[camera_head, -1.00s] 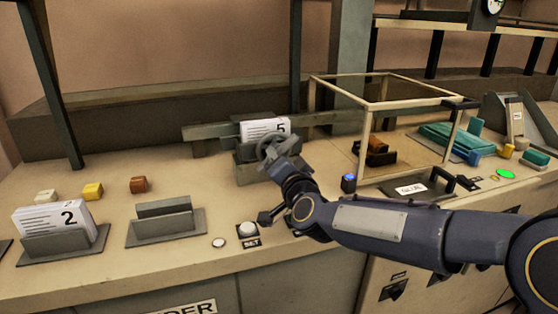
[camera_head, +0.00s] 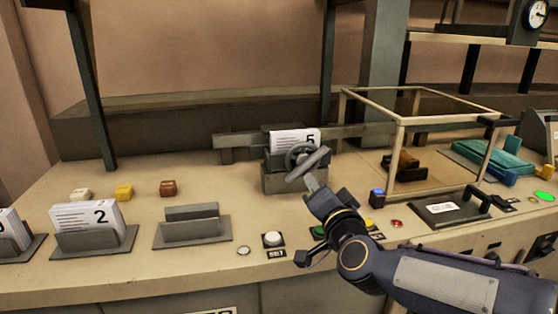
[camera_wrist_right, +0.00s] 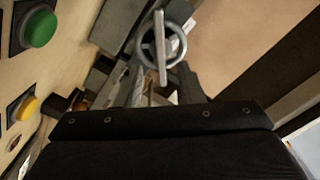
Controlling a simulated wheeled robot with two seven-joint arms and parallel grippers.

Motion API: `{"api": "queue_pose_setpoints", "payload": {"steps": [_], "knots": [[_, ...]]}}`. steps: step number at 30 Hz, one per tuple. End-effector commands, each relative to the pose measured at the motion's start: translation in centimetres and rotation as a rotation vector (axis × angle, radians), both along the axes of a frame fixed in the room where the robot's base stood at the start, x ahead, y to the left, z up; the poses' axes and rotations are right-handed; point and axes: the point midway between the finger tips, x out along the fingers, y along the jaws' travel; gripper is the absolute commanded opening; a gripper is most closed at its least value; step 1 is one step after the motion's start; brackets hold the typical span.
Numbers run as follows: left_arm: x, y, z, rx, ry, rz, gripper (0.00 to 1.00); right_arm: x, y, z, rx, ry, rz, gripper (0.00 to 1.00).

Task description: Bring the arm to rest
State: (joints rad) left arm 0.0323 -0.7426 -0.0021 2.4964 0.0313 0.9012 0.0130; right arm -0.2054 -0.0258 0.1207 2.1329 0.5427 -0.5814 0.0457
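My right arm comes in from the lower right of the head view. Its gripper (camera_head: 314,184) is just in front of a grey handwheel (camera_head: 305,160) on the press-like holder (camera_head: 288,178). Whether the fingers touch the wheel is unclear, and their opening cannot be made out. In the right wrist view the handwheel (camera_wrist_right: 165,45) shows beyond the dark gripper body, with nothing visibly held. A white card marked 5 (camera_head: 292,141) stands in the holder behind the wheel. My left gripper is not in view.
Left of the holder are an empty grey stand (camera_head: 192,228), a card marked 2 (camera_head: 86,216) in its stand, and a white button (camera_head: 273,239). A framed clear box (camera_head: 400,120) stands close on the right. The left counter front has free room.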

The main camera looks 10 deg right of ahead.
Motion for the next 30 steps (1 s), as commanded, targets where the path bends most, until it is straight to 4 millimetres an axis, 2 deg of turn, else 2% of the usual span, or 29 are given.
{"api": "queue_pose_setpoints", "payload": {"steps": [2,5,8,15,19,21,24,30], "knots": [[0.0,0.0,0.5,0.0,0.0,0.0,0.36,-0.8,-0.2,0.3,-0.018,0.02,0.027,0.35],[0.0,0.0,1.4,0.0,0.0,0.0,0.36,-3.0,-0.3,-0.1,-0.072,0.094,0.111,0.35],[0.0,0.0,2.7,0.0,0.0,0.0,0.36,-7.0,-0.6,-1.6,-0.157,0.223,0.227,0.35],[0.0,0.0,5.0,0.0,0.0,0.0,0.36,-19.4,-2.0,-8.3,-0.343,0.624,0.455,0.35],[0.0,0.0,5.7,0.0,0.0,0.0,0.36,-24.6,-2.7,-10.9,-0.387,0.792,0.519,0.35],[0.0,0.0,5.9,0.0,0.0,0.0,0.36,-26.3,-3.0,-11.8,-0.399,0.849,0.539,0.35],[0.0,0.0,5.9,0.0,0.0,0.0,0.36,-27.5,-3.1,-12.5,-0.407,0.892,0.553,0.35],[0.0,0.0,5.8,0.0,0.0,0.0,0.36,-27.7,-3.1,-12.7,-0.407,0.898,0.558,0.35]]}}
